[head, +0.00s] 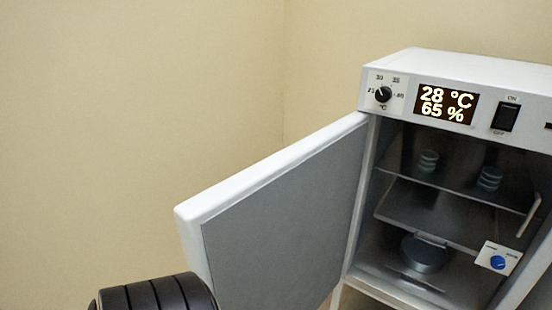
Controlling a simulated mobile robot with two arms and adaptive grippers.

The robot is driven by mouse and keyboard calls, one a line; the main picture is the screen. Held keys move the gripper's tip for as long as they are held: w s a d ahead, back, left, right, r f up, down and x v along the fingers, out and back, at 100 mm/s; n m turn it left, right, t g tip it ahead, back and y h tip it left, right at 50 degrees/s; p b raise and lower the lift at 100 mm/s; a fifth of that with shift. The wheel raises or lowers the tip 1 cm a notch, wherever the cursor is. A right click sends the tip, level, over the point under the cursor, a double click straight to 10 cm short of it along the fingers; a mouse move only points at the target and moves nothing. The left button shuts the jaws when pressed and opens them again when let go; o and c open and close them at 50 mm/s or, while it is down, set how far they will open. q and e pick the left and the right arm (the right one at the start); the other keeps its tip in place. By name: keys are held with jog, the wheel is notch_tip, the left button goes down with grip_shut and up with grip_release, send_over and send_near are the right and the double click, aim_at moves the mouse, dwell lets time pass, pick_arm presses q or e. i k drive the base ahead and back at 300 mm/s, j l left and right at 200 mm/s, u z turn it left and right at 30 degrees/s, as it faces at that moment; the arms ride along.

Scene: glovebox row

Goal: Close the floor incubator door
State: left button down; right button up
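The floor incubator (460,65) stands at the right, a white cabinet with a dial, a lit display reading 28 °C and 65 %, and a power switch on its top panel. Its door (285,225) is hinged on the cabinet's left side and stands wide open, swung out to the left and toward me, with its grey inner face showing. A black ribbed part of my own body (155,295) shows at the bottom left, close to the door's free edge. Neither gripper's fingers are in view.
Inside the incubator are shelves (430,215) with small stacked dishes (428,160) and a round dark item (424,252) lower down. Beige walls (130,110) meet in a corner behind the door. No object shows in the door's opening.

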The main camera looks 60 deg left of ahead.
aim_at(274, 235)
jog(key=k+j, duration=0.3)
jog(key=j, duration=0.2)
jog(key=k+j+z, duration=0.15)
jog(key=j, duration=0.35)
jog(key=i+j+z, duration=0.1)
jog(key=j, duration=1.8)
